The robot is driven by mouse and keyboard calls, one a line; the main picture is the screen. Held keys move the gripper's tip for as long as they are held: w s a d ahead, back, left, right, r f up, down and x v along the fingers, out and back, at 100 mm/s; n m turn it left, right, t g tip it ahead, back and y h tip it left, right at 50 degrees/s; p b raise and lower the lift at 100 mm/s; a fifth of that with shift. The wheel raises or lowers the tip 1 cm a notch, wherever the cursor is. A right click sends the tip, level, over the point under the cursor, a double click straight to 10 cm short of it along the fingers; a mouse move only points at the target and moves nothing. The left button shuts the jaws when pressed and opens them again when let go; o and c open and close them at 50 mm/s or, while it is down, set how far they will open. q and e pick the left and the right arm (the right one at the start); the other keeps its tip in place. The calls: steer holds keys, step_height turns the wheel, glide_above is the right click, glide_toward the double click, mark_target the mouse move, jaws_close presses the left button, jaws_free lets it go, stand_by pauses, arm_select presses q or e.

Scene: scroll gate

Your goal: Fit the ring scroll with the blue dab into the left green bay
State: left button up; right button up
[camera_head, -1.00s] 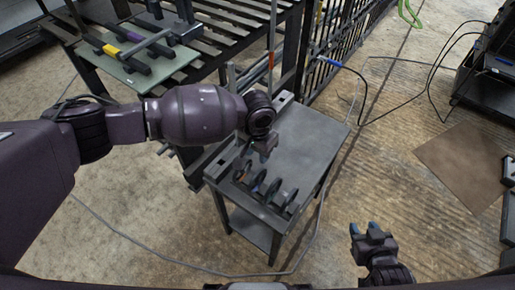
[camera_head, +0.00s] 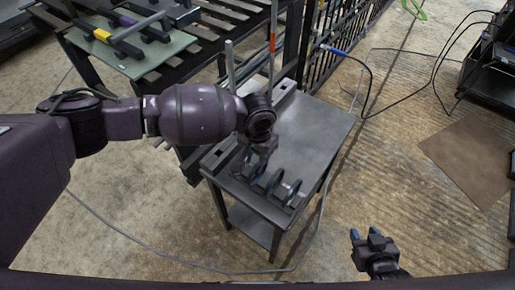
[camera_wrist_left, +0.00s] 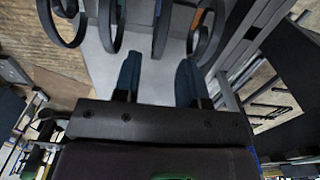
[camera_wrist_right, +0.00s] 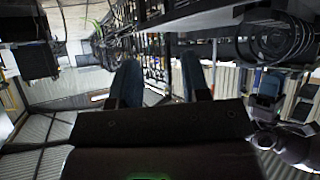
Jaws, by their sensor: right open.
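Several dark ring scrolls (camera_head: 273,182) stand in a row on the near end of a small grey table. My left gripper (camera_head: 261,162) is just above the row's far-left part and hides some of it. In the left wrist view my left gripper (camera_wrist_left: 157,82) is open, with rings ahead on both sides. No green bay is clearly identifiable. My right gripper (camera_head: 368,238) is open and empty, over the floor.
A green panel (camera_head: 160,62) carrying dark bars with yellow and purple bands lies on a slatted bench at upper left. Upright posts (camera_head: 230,66) stand behind the small table (camera_head: 315,130), whose far part is bare. A cable crosses the floor.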

arm_select(q)
step_height(320, 180, down, 4)
steer(key=shift+f+b, duration=0.15)
steer(key=shift+b, duration=0.4)
steer(key=shift+f, duration=0.5)
arm_select(e)
steer(key=shift+w+a+f, duration=0.15)
steer(key=shift+w+f, duration=0.05)
steer(key=shift+f, duration=0.2)
arm_select(q)
jaws_close()
arm_select(e)
steer(key=shift+s+f, duration=0.1)
steer(key=shift+f, duration=0.15)
arm_select(q)
steer(key=shift+r, duration=0.45)
arm_select(e)
steer(key=shift+r, duration=0.5)
arm_select(q)
steer(key=shift+r+p, duration=0.25)
steer(key=shift+p, duration=0.25)
arm_select(e)
steer(key=shift+w+r, duration=0.25)
steer(key=shift+r, duration=0.2)
